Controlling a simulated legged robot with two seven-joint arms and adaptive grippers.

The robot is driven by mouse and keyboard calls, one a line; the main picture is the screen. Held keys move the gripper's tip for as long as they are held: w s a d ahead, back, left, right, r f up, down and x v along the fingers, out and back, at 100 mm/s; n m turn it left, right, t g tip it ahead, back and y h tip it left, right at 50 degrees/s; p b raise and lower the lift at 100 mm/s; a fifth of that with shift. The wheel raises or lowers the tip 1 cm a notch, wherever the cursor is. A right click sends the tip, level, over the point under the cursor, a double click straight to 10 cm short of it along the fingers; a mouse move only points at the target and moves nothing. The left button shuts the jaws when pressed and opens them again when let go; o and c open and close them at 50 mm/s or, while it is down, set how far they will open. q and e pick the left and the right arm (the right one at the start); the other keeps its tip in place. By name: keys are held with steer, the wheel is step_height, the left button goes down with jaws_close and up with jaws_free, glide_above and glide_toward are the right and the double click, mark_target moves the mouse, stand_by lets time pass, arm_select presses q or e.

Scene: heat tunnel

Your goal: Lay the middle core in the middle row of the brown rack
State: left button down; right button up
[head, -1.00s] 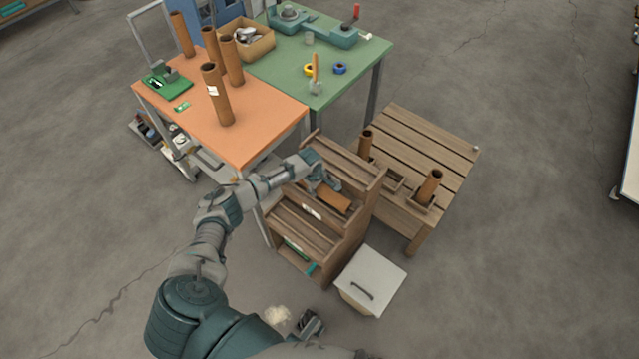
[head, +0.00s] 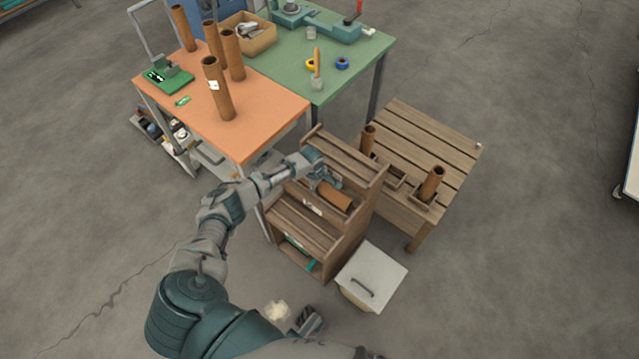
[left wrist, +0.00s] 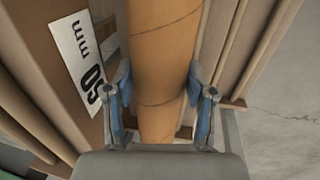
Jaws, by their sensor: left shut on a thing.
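The middle core, a brown cardboard tube (head: 336,196), lies level along the middle row of the stepped brown rack (head: 354,232) in the head view. My left gripper (head: 327,181) is over it and shut on it. In the left wrist view the core (left wrist: 160,70) runs between the two blue-padded fingers (left wrist: 160,115), with rack wood on both sides. A white label (left wrist: 78,60) with "mm" and digits is on the rack beside it. Whether the core fully rests on the row's boards I cannot tell.
A slatted wooden table (head: 425,140) at the right bears two upright cores (head: 432,184) in holders, with an empty holder (head: 397,177) between them. Several tall tubes (head: 218,88) stand on the orange table (head: 255,115). A white-lidded bin (head: 372,275) stands right of the rack.

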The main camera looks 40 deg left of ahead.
arm_select(q)
steer(key=shift+f, duration=0.25)
steer(key=shift+s+d+f+b, duration=0.2)
steer(key=shift+s+f+b, duration=0.15)
steer(key=shift+f, duration=0.15)
steer(key=c, duration=0.6)
jaws_free()
steer(key=shift+c, duration=0.2)
steer(key=o, duration=0.3)
steer(key=shift+f, duration=0.15)
steer(key=shift+o, duration=0.2)
steer(key=shift+w+a+f, duration=0.1)
steer(key=shift+w+f, duration=0.05)
steer(key=shift+w, duration=0.1)
steer(key=shift+a, duration=0.1)
steer(key=shift+r, duration=0.25)
steer(key=shift+r, duration=0.1)
